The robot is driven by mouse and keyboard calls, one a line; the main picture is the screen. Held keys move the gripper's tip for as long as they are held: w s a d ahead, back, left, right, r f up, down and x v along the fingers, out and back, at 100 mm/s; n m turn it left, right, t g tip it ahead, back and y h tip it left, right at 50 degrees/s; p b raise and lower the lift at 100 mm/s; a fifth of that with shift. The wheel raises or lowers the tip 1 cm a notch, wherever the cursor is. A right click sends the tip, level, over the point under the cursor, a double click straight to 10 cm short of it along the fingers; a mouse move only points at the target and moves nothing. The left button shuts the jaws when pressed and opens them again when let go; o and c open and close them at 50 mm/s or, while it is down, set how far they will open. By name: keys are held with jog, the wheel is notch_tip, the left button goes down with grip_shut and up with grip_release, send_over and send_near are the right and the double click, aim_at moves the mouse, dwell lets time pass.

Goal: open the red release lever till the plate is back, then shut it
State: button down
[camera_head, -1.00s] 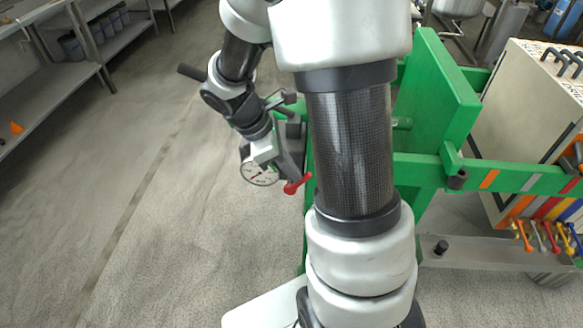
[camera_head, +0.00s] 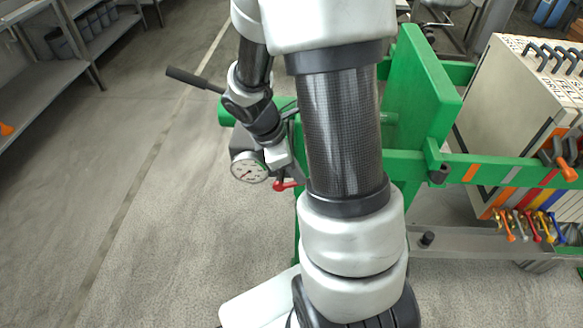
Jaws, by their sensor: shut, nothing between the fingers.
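The red release lever (camera_head: 285,185) shows as a short red piece with a rounded end, low beside the pressure gauge (camera_head: 249,167). Its right end runs in behind my arm. My gripper (camera_head: 281,164) is shut, just above the lever and right of the gauge. It is partly hidden, and I cannot tell whether it touches the lever. The green upright plate (camera_head: 418,88) stands in the green press frame (camera_head: 500,172) to the right of my arm. How far back the plate is cannot be told.
A black pump handle (camera_head: 194,79) sticks out to the left of my wrist. Pale plates (camera_head: 500,90) with black handles are stacked at the right, above several coloured-handled valves (camera_head: 530,228). Shelves (camera_head: 45,75) stand at the far left. The floor between is clear.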

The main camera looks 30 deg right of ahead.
jog(key=shift+s+d+f, duration=0.2)
jog(key=shift+d+f, duration=0.1)
dwell(0.4)
jog(key=shift+r+p, duration=0.4)
jog(key=shift+p, duration=0.1)
notch_tip(320, 180, up, 13)
jog(key=s+p, duration=0.2)
jog(key=p, duration=0.3)
jog(key=shift+a, duration=0.25)
